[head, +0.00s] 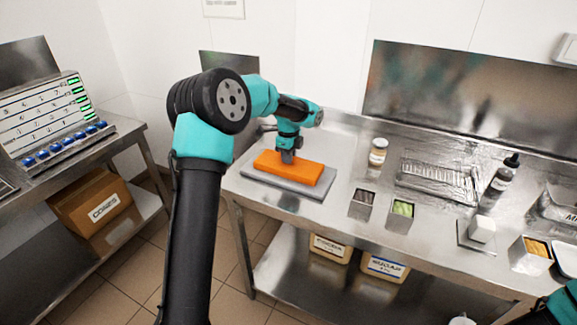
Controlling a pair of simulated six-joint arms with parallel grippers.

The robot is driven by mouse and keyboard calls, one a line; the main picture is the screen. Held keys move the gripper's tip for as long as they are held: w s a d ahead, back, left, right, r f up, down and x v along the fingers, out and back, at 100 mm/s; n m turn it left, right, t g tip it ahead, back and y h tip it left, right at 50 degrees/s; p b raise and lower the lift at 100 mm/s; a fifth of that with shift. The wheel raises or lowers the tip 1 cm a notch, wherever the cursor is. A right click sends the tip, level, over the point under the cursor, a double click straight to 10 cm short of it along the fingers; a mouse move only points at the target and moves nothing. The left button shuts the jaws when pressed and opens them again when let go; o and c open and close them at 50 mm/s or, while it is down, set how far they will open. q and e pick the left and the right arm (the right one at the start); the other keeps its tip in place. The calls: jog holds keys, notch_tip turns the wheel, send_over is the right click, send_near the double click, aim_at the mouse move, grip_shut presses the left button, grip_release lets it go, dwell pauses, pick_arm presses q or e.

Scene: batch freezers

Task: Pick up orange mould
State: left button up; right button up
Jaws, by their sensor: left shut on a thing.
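The orange mould (297,172), a flat rectangular block, is on or just above a grey slab (287,185) at the left end of the steel table. My left gripper (288,157) points straight down at the mould's top middle and is shut on it. The fingertips are small and partly hidden against the mould. I cannot tell whether the mould touches the slab. At the bottom right corner a dark and teal piece of my right arm shows, but its gripper is out of view.
On the steel table (335,210), right of the mould, stand a yellow-labelled jar (378,152), small open metal boxes (402,208), a wire rack (437,181), a dark dropper bottle (502,178) and a white block (481,229). A cardboard box (92,204) sits on the left shelf.

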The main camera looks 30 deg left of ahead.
pick_arm(q)
grip_shut()
jog(key=shift+r, duration=0.1)
jog(key=shift+r, duration=1.35)
jog(key=shift+s+d+r, duration=0.2)
jog(key=shift+s+r, duration=0.15)
jog(key=shift+r, duration=0.05)
jog(key=s+d+r, duration=0.1)
jog(key=s+d, duration=0.7)
jog(key=s, duration=0.5)
jog(key=shift+r, duration=0.15)
jog(key=shift+r, duration=2.05)
jog(key=shift+r, duration=2.4)
